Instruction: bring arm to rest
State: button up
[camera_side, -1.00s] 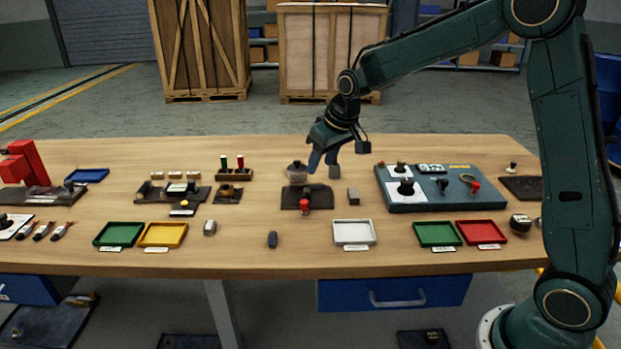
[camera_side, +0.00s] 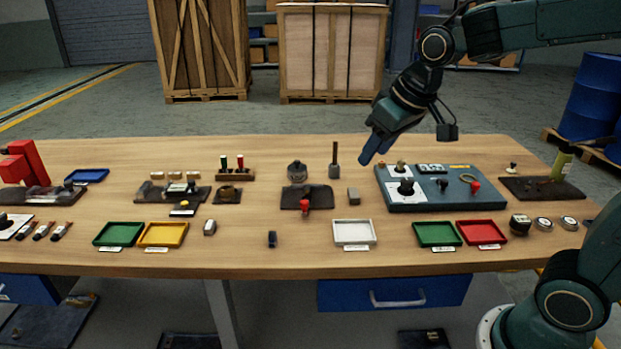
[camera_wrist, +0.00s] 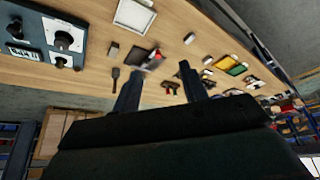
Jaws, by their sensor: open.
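My gripper (camera_side: 372,150) is in the air above the back of the wooden table (camera_side: 330,262), near the left edge of the blue-grey control panel (camera_side: 450,201). In the wrist view its two fingers (camera_wrist: 158,88) stand apart with nothing between them. A dark tool with an upright handle (camera_side: 335,165) stands on the table to the left of the gripper, apart from it. My arm reaches in from the upper right.
A dark plate with a red knob (camera_side: 318,198) and a small grey block (camera_side: 353,196) lie left of the panel. Green (camera_side: 437,235), red (camera_side: 481,233) and white (camera_side: 354,232) trays line the front. Wooden crates (camera_side: 331,55) stand behind the table.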

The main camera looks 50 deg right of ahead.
jog(key=s+a, duration=0.1)
jog(key=s, duration=1.6)
jog(key=shift+a+f+t, duration=0.2)
jog(key=shift+f+t, duration=0.1)
jog(key=shift+f, duration=0.1)
